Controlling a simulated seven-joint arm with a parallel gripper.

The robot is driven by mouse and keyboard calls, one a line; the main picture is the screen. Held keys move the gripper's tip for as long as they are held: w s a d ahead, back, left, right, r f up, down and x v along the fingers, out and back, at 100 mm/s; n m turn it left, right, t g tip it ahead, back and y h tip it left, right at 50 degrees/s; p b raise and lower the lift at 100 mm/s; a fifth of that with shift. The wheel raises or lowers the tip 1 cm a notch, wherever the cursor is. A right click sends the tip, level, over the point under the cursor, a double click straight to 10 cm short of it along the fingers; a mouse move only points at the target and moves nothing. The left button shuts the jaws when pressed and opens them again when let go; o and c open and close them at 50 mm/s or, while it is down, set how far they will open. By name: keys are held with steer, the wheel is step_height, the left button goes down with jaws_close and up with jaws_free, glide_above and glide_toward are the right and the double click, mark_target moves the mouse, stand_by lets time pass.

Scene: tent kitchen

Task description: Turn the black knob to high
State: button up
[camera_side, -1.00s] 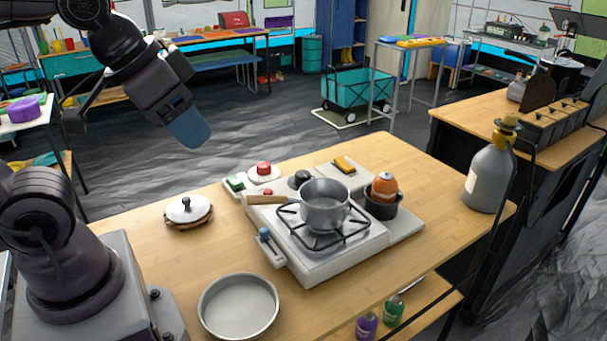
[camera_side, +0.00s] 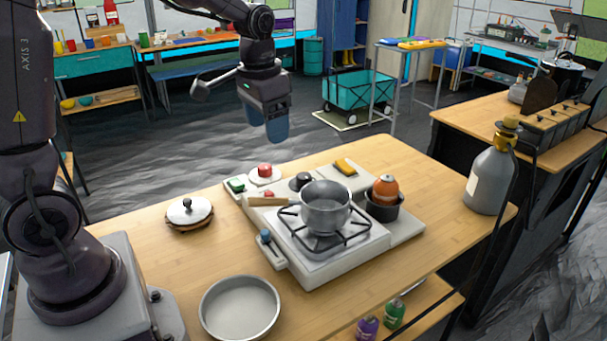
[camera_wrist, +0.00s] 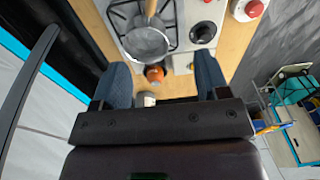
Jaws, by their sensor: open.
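The black knob (camera_side: 299,181) sits on the pale panel at the back of the stove (camera_side: 322,262), behind the pot. In the wrist view the black knob (camera_wrist: 203,33) shows at the upper right, on a white plate. Its pointer setting is too small to read. My gripper (camera_side: 277,130) hangs fingers down in the air, above and a little left of the knob, well clear of it. Its two blue fingers are apart and empty; they also show in the wrist view (camera_wrist: 163,88).
A steel pot (camera_side: 326,208) with a wooden handle stands on the burner beside the knob. A red button (camera_side: 265,170), a green switch (camera_side: 236,185) and a yellow switch (camera_side: 345,164) are nearby. An orange object (camera_side: 385,188) sits in a black bowl at the right. Left table area holds a lid (camera_side: 189,210) and pan (camera_side: 240,309).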

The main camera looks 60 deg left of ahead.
mark_target(304, 176)
steer(key=w+a+f+m, duration=0.4)
steer(key=w+a+f, duration=0.1)
steer(key=w, duration=0.2)
steer(key=w+a+f+m, duration=0.3)
steer(key=w+a+f, duration=0.1)
steer(key=w+a, duration=0.25)
steer(key=shift+g, duration=0.3)
steer(key=f, duration=0.8)
steer(key=w+f, duration=0.1)
steer(key=f, duration=0.3)
steer(key=shift+d+f, duration=0.15)
steer(key=shift+f, duration=0.25)
steer(key=c, duration=0.9)
